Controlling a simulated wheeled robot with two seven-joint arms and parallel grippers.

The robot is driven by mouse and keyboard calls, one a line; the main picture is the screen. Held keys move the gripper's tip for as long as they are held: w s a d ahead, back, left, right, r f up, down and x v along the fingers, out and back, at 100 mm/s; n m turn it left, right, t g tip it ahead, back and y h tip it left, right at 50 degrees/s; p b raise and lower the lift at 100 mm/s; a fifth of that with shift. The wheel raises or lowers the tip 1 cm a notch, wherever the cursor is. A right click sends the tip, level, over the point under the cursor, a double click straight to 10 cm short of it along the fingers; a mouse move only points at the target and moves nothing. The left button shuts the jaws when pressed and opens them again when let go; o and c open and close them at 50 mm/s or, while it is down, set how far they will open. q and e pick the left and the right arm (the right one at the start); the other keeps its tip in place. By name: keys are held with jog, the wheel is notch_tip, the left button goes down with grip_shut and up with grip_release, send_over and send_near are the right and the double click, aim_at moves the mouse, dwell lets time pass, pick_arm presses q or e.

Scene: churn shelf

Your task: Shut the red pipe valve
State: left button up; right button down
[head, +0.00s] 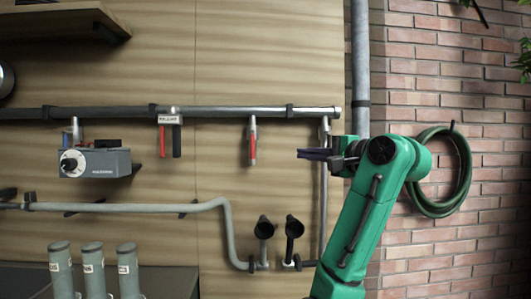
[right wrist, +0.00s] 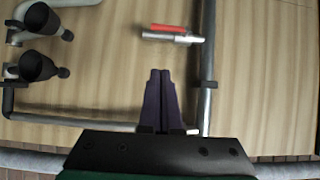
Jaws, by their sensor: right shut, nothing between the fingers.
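A red lever (head: 252,149) hangs straight down beside a silver stub below the horizontal grey pipe (head: 215,112). In the right wrist view the red lever (right wrist: 168,28) lies alongside the silver stub (right wrist: 172,38), at right angles to the pipe (right wrist: 207,90). My right gripper (head: 300,154) is to the right of this lever, apart from it, with its dark purple fingers pointing left. In the right wrist view the fingers (right wrist: 160,72) are together and empty. Another red handle (head: 162,141) hangs beside a black one further left under a label. My left gripper is not in view.
A grey box with a dial (head: 95,162) hangs at the left. Two black funnels (head: 264,228) (head: 293,228) sit on the lower pipe (head: 140,207). Several grey cylinders (head: 92,270) stand at bottom left. A green hose coil (head: 463,165) hangs on the brick wall.

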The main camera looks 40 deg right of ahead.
jog(key=p, duration=0.3)
send_near(252, 145)
jog(key=w+d+f, duration=0.2)
jog(key=w+d, duration=0.2)
jog(key=d, duration=0.1)
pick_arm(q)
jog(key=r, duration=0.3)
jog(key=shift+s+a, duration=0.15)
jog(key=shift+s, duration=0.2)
pick_arm(e)
jog(key=w+a, duration=0.2)
jog(key=shift+w+a, duration=0.25)
jog(key=shift+a, duration=0.15)
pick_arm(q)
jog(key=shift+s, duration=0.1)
pick_arm(e)
jog(key=shift+w, duration=0.1)
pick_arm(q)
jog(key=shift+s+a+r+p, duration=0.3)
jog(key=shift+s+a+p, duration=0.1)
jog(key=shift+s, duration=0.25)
pick_arm(e)
jog(key=shift+a+m, duration=0.2)
jog(key=shift+m, duration=0.2)
